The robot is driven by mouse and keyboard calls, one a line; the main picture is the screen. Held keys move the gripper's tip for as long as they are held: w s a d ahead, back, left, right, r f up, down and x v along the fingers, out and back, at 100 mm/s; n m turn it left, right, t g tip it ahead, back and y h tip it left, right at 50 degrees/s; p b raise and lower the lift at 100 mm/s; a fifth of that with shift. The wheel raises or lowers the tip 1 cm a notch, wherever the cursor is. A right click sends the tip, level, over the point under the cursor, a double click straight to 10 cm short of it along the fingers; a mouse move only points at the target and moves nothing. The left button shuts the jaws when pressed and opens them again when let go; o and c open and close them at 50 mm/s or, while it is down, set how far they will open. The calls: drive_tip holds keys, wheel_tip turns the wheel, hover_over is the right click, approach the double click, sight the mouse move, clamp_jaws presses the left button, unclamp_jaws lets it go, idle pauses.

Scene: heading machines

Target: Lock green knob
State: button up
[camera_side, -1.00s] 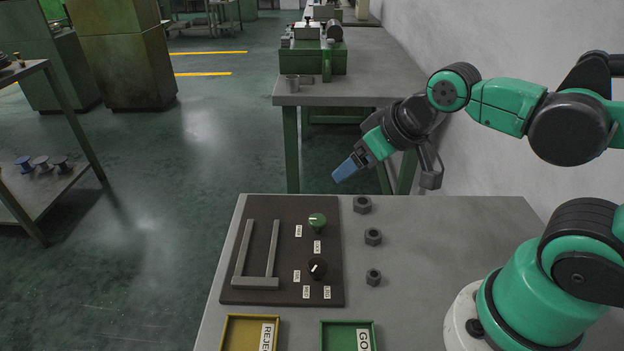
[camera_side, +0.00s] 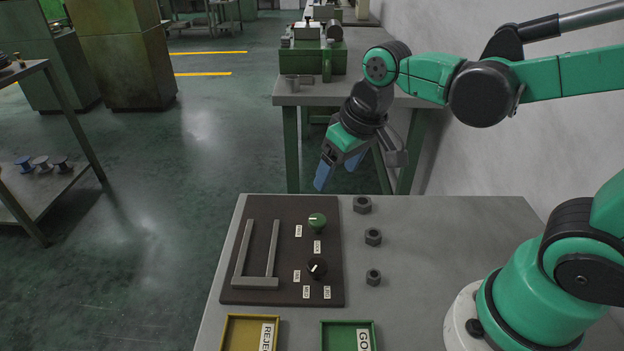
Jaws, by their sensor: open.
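The green knob (camera_side: 317,221) stands near the top right of the dark brown panel (camera_side: 256,212) on the grey table. A light line marks its top, and small white labels sit to its left and just below it. A black knob (camera_side: 317,267) sits lower on the same panel. My gripper (camera_side: 338,178) has blue fingers spread apart with nothing between them. It is in the air, above the green knob in the picture and not touching it. The fingers point down and slightly left.
Several dark hex nuts (camera_side: 373,237) stand right of the panel. A grey U-shaped frame (camera_side: 256,282) is fixed on the panel's left. A yellow tray (camera_side: 230,333) and a green tray (camera_side: 340,323) lie at the front.

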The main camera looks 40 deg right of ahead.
sight(318, 219)
drive_tip(key=f+g, duration=0.1)
drive_tip(key=w+a+f+g, duration=0.1)
drive_tip(key=w+f, duration=0.1)
drive_tip(key=shift+a+f+g, duration=0.1)
drive_tip(key=shift+a+g, duration=0.2)
drive_tip(key=shift+g, duration=0.1)
drive_tip(key=shift+w+a+f+g, duration=0.15)
drive_tip(key=shift+f+g, duration=0.25)
drive_tip(key=shift+f, duration=2.95)
clamp_jaws()
